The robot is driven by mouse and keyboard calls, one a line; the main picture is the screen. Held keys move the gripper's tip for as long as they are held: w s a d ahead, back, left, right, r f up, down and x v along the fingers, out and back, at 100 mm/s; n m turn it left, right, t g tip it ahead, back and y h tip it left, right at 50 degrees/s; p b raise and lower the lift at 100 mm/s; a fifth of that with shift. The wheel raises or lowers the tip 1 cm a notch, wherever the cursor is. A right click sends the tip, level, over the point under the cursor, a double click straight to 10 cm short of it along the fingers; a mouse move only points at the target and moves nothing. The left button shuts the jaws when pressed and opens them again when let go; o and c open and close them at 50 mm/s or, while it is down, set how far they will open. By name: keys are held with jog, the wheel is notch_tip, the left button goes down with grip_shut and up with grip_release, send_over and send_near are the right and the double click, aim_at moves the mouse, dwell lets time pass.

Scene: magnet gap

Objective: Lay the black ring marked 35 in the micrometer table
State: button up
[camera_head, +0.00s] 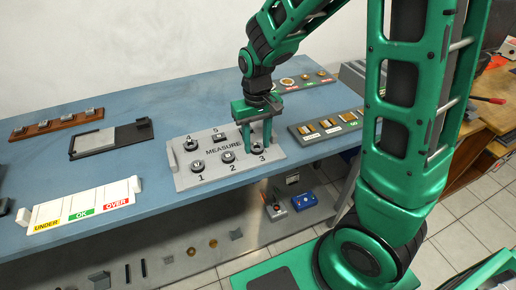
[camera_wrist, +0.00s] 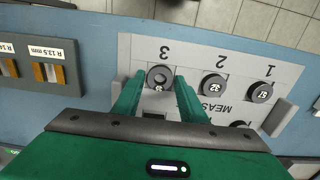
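A dark ring (camera_head: 258,148) is at place 3 of the grey MEASURE board (camera_head: 178,182). It also shows in the wrist view (camera_wrist: 160,77), where its mark is too small and partly hidden to read. My gripper (camera_head: 258,146) points down there, one finger on each side of this ring. Whether the fingers touch it cannot be told. Other marked dark rings sit at place 2 (camera_wrist: 213,86) and place 1 (camera_wrist: 262,91). A further ring (camera_head: 190,144) is at place 4. A grey plate with a dark frame (camera_head: 112,138) lies to the left; I cannot tell whether it is the micrometer table.
A white tray labelled UNDER, OK and OVER (camera_head: 82,205) is at the front left. A brown rack (camera_head: 57,124) stands at the back left. A dark block board (camera_head: 327,127) lies right of the MEASURE board. Blue tabletop is bare between the frame and the MEASURE board.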

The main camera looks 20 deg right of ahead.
jog(key=c, duration=0.5)
jog(key=shift+r, duration=2.55)
